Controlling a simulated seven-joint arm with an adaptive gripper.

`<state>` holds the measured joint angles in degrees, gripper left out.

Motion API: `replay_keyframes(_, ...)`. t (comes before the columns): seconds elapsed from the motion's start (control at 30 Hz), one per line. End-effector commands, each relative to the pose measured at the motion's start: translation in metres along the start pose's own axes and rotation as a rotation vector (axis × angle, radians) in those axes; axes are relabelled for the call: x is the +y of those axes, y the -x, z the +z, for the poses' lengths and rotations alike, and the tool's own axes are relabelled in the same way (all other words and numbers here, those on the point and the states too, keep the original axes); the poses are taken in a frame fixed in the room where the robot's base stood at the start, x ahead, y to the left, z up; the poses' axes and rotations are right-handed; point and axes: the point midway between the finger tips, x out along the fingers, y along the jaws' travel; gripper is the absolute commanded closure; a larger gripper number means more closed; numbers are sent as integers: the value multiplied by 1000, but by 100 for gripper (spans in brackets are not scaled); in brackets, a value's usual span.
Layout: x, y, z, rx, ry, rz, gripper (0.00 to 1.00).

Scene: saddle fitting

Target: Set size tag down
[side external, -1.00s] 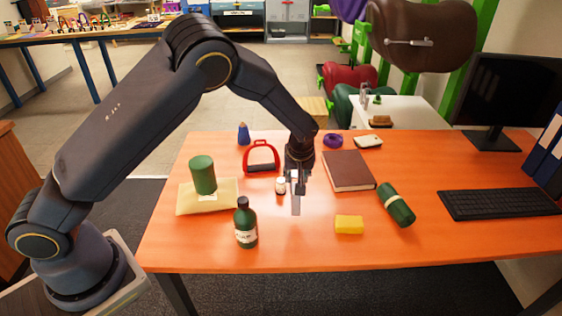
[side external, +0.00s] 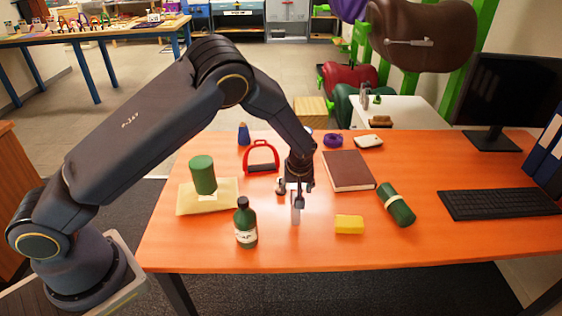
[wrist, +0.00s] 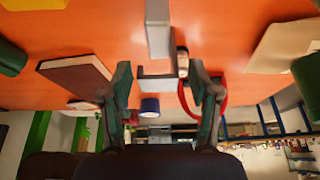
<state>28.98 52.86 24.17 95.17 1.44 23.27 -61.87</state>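A pale grey piece that I take for the size tag (side external: 295,208) is under my gripper on the orange table. In the wrist view, a long pale bar (wrist: 158,30) runs to the top edge and a smaller L-shaped pale piece (wrist: 158,83) sits between my fingers; I cannot tell whether they are one object. My gripper (side external: 296,188) points down, and its two fingers stand apart in the wrist view (wrist: 161,85). Gaps show between the fingers and the pale piece. Whether the tag touches the table is unclear.
A brown book (side external: 348,171) lies right, a yellow sponge (side external: 349,224) and dark green bottle (side external: 245,226) in front. A green roll (side external: 397,205) lies further right.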

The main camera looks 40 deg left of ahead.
Motion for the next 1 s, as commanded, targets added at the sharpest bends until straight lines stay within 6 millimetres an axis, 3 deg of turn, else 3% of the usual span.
replay_keyframes(0.23, 0, 1, 0, 0, 0, 0, 38)
replay_keyframes(0.37, 1, 12, -2, 1, 0, 2, 38)
replay_keyframes(0.7, 1, 86, -1, 2, -2, 4, 38)
replay_keyframes(1.0, -2, 124, -2, -6, 0, 5, 38)
